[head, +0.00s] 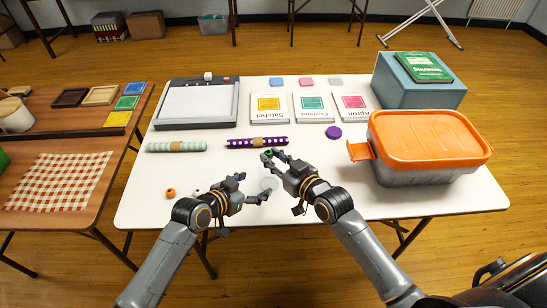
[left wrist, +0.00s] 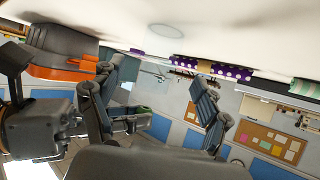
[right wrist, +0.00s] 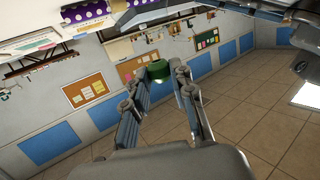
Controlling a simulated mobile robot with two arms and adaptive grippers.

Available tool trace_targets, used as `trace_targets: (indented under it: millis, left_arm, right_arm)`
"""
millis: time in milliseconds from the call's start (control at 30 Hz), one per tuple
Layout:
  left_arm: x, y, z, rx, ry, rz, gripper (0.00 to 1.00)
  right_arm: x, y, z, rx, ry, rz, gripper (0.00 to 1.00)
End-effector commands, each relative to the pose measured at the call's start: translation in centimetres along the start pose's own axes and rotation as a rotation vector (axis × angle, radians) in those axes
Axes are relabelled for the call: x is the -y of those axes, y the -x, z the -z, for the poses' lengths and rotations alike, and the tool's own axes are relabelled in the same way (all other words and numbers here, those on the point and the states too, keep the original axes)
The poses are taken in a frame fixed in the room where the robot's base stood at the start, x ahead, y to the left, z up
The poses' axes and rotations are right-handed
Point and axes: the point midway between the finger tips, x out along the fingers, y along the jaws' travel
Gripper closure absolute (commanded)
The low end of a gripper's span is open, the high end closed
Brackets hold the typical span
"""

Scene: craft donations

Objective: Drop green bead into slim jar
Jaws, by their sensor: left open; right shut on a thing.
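The green bead (head: 268,153) is between the fingertips of my right gripper (head: 270,157), above the white table near the purple dotted roll. The bead also shows clearly in the right wrist view (right wrist: 158,71), gripped at the fingertips. The slim jar (head: 268,183) is clear and faint, standing on the table just below and left of my right gripper. My left gripper (head: 253,187) is open, low over the table, with its fingers reaching toward the jar. I cannot tell whether they touch it. The jar's opening is hard to make out.
An orange bead (head: 171,192) and a white bead (head: 196,192) lie left of my left gripper. A mint roll (head: 176,147) and the purple dotted roll (head: 257,142) lie behind. A large orange-lidded box (head: 428,140) stands at the right. The front left of the table is mostly clear.

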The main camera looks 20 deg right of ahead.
Motion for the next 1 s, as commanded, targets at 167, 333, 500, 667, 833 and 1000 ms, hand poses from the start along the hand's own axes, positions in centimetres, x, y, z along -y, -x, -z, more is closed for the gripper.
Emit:
trace_targets:
  millis: [167, 333, 500, 667, 833, 1000]
  left_arm:
    - [-0.1, -2.8, 0.1, 0.001, 0.0, -0.001, 0.24]
    - [0.0, -5.0, 0.1, 0.001, -0.002, 0.001, 0.24]
    - [0.0, -6.4, 0.1, 0.0, -0.001, 0.0, 0.24]
    - [0.0, -7.0, 0.0, 0.0, -0.002, 0.001, 0.24]
    - [0.0, -7.0, 0.0, 0.0, -0.002, 0.001, 0.24]
    - [0.0, -7.0, 0.0, 0.0, -0.001, 0.001, 0.4]
  right_arm:
    - [0.0, 0.0, 0.0, 0.0, 0.0, 0.0, 0.86]
    - [0.0, 0.0, 0.0, 0.0, 0.0, 0.0, 0.86]
    - [0.0, 0.0, 0.0, 0.0, 0.0, 0.0, 0.86]
    - [0.0, 0.0, 0.0, 0.0, 0.0, 0.0, 0.86]
    - [0.0, 0.0, 0.0, 0.0, 0.0, 0.0, 0.86]
    - [0.0, 0.0, 0.0, 0.0, 0.0, 0.0, 0.86]
